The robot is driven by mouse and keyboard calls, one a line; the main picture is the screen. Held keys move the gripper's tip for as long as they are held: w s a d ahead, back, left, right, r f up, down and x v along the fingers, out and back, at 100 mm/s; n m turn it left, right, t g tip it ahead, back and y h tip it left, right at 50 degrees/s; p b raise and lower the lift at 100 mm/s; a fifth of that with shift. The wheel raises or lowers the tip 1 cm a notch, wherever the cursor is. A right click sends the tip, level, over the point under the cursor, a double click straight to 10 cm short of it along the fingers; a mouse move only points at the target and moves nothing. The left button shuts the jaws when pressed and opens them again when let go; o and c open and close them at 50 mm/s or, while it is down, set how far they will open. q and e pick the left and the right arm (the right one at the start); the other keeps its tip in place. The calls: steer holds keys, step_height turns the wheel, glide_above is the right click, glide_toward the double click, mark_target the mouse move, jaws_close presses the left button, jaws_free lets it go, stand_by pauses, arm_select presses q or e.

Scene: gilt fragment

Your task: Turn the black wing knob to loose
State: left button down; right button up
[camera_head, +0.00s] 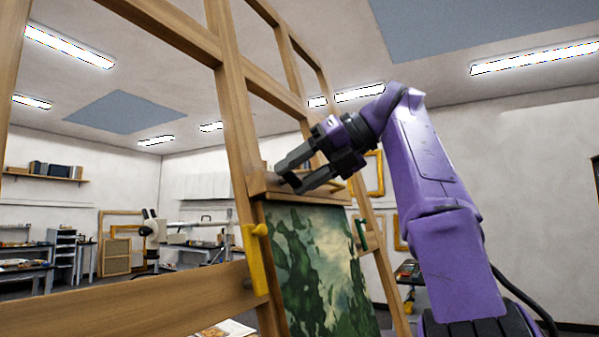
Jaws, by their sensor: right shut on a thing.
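My right gripper (287,174) reaches in from the right to the wooden top holder (262,186) of a large easel, just above a green landscape painting (312,268). Its dark fingers are shut on the black wing knob at the front of this holder. The knob is almost wholly hidden between the fingertips, and its dark colour blends with them, so I cannot tell how its wings are turned. My left gripper is not in view.
The easel's wooden uprights (232,110) and lower crossbar (130,308) stand close in front. A yellow clamp (257,262) and a green clamp (361,234) sit beside the painting. Workbenches, shelves and gilt frames are farther back. The space right of my arm looks clear.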

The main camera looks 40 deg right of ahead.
steer(key=n+h, duration=0.1)
steer(key=n, duration=0.2)
steer(key=shift+a+n+h, duration=0.1)
steer(key=shift+n+h, duration=0.5)
steer(key=shift+n, duration=0.5)
steer(key=o, duration=1.1)
steer(key=shift+c, duration=0.2)
steer(key=shift+s, duration=0.1)
steer(key=p+v, duration=0.3)
steer(key=v, duration=0.7)
steer(key=shift+s, duration=0.15)
steer(key=shift+r, duration=0.1)
